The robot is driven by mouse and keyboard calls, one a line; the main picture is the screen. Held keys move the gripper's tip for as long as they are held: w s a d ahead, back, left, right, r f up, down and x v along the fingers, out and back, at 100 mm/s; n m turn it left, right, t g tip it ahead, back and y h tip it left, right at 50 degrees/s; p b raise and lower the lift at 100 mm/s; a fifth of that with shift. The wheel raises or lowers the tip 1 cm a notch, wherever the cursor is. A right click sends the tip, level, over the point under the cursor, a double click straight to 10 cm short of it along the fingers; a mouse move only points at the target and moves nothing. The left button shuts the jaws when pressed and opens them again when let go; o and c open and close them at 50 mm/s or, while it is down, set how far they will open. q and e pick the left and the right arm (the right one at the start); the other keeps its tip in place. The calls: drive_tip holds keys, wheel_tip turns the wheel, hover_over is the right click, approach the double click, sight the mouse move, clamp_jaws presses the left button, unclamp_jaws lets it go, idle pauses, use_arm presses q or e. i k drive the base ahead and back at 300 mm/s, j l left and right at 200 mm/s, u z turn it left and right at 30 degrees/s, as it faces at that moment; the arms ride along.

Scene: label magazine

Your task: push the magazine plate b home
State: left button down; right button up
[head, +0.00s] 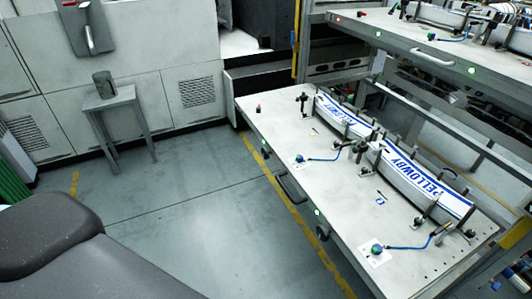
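A light magazine plate (337,195) juts out of the rack on the right at the lower level. It has a dark handle (291,187) on its front edge, with green lights and a dark knob (322,232) near it. Two curved label stacks lie on it between upright posts; the nearer label stack (425,182) reads "PELLOWBY". A second, upper plate (385,33) sits above it, with its own light handle (432,57). I cannot read a letter on either plate, so I cannot tell which is b. Neither of my grippers is in view.
Yellow floor lines (293,212) run beneath the lower plate's front edge. The grey floor (190,220) left of it is clear. A small stool (111,107) with a dark cylinder (104,84) stands by the white cabinets (147,60). A green ribbed object (12,188) is at the left edge.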

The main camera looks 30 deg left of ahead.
sight(360, 214)
drive_tip(key=i+j, duration=0.1)
drive_tip(key=j, duration=0.2)
drive_tip(key=i+j, duration=0.15)
drive_tip(key=j, duration=0.15)
drive_tip(key=i+j, duration=0.1)
drive_tip(key=j, duration=0.2)
drive_tip(key=i+j, duration=0.1)
drive_tip(key=i, duration=0.25)
drive_tip(key=i+l, duration=0.15)
drive_tip(key=l, duration=0.1)
